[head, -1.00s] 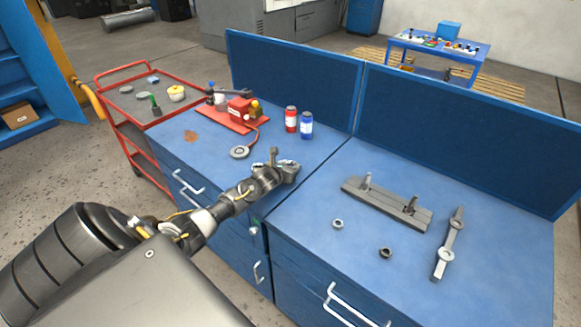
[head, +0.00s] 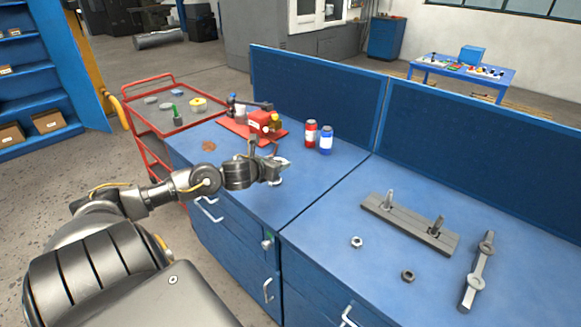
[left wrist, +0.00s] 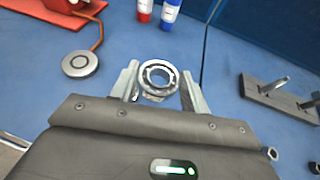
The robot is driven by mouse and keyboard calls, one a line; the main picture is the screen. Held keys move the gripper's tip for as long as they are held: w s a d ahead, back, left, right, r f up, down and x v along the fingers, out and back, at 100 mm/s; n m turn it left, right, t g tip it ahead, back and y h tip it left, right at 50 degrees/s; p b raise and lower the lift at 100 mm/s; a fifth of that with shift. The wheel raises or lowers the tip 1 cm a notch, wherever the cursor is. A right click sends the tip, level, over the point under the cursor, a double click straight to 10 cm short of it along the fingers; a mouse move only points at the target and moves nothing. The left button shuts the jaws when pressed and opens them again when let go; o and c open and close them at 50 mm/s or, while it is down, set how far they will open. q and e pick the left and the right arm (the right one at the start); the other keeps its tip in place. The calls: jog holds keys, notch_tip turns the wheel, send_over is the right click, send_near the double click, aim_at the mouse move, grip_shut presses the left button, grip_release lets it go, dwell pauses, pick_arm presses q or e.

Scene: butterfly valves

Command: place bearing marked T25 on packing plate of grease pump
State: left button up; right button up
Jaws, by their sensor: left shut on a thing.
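My left gripper (head: 268,168) is shut on a metal ring bearing (left wrist: 158,77), held above the blue bench. Any T25 marking on it is not readable. The grease pump (head: 263,122) is a red unit on a red base at the back of the left bench. In the left wrist view, a round grey disc (left wrist: 80,64), which looks like the packing plate, lies flat on the bench, joined to the red base by an orange-red hose. The bearing is apart from the disc, to its right in that view. In the head view my gripper hides the disc. My right gripper is not in view.
A red bottle (head: 311,134) and a blue bottle (head: 326,140) stand by the blue back panel. A grey bracket with posts (head: 408,222), two nuts and a grey bar (head: 477,270) lie on the right bench. A red cart (head: 165,110) stands at left.

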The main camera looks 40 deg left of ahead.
pick_arm(q)
jog(key=shift+s+a+r, duration=0.15)
jog(key=shift+s+r, duration=0.05)
jog(key=shift+s, duration=0.25)
jog(key=shift+s+a+r, duration=0.1)
jog(key=shift+s+r, duration=0.1)
jog(key=shift+s, duration=0.2)
